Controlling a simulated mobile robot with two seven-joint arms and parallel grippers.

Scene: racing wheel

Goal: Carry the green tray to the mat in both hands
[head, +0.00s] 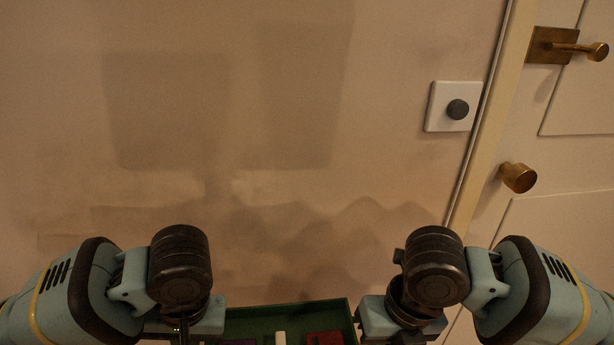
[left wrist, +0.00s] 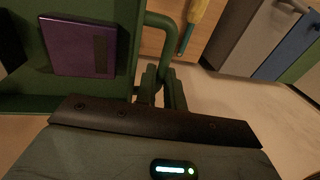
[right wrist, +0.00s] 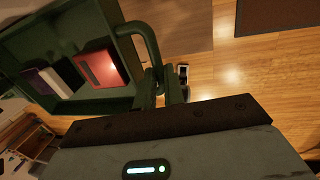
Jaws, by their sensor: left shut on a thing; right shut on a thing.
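The green tray (head: 290,310) shows at the bottom of the head view, between my two arms. It holds a purple box (left wrist: 80,47), a red box (right wrist: 101,68) and a white item (head: 281,338). My left gripper (left wrist: 161,90) is shut on the tray's left handle (left wrist: 160,20). My right gripper (right wrist: 163,88) is shut on the right handle (right wrist: 150,40). The tray is off the floor, with wooden floor below it in the right wrist view. A dark brown flat rectangle (right wrist: 277,14) lies there at the upper right; I cannot tell whether it is the mat.
A bare wall (head: 250,120) faces me. A white door (head: 570,240) with brass handles (head: 519,177) stands at the right, beside a round wall switch (head: 457,109). The left wrist view shows a yellow-handled tool (left wrist: 196,12) and cabinet fronts (left wrist: 250,35).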

